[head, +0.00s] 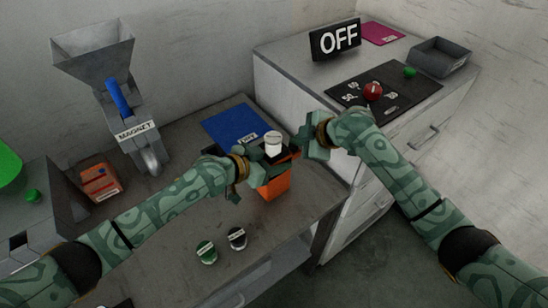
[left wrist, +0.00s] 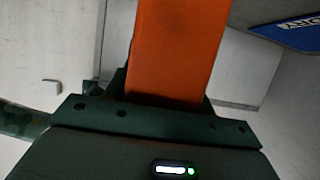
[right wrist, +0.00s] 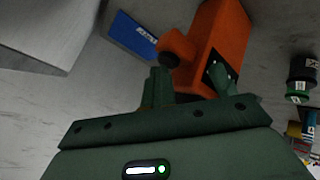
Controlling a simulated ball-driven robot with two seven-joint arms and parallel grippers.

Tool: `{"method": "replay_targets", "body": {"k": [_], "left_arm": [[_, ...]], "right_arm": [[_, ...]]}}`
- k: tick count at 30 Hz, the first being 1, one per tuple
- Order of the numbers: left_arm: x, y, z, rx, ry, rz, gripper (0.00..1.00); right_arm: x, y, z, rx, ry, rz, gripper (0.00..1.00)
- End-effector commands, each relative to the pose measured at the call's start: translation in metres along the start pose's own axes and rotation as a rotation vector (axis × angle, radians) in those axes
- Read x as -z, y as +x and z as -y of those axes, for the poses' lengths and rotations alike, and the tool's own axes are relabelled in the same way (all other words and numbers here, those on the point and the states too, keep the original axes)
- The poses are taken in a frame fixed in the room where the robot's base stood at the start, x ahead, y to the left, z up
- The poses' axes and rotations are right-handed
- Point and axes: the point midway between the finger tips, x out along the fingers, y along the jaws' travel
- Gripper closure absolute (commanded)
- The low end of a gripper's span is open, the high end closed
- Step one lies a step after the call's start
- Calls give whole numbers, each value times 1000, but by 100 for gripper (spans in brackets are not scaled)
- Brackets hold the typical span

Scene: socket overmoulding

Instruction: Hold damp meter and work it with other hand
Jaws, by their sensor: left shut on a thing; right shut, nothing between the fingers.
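The damp meter (head: 274,186) is an orange block-shaped body with a dark upper part, held upright above the table's right part. My left gripper (head: 254,167) is shut on it from the left. In the left wrist view its orange body (left wrist: 178,50) rises from between the fingers.
A white-topped jar (head: 273,146) shows just behind the meter. A blue mat (head: 235,126), two small jars (head: 207,252) (head: 237,238), an orange box (head: 101,184) and a magnet hopper (head: 135,130) are on the table. The cabinet (head: 300,93) at right bears an OFF sign (head: 335,39).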

Motion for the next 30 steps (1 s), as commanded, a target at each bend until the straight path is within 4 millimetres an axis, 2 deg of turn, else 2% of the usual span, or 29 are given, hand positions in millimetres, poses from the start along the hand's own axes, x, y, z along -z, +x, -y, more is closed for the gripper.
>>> {"method": "replay_targets", "body": {"k": [1, 12, 24, 30], "left_arm": [[2, 0, -1, -2, -2, -5, 73], [2, 0, 0, 1, -4, -6, 73], [2, 0, 0, 1, -2, -4, 73], [1, 0, 0, 0, -2, -4, 73]], "right_arm": [[-5, 2, 5, 12, 0, 12, 100], [-2, -3, 2, 12, -1, 11, 100], [23, -36, -24, 5, -3, 7, 100], [30, -44, -30, 5, -1, 5, 100]]}}
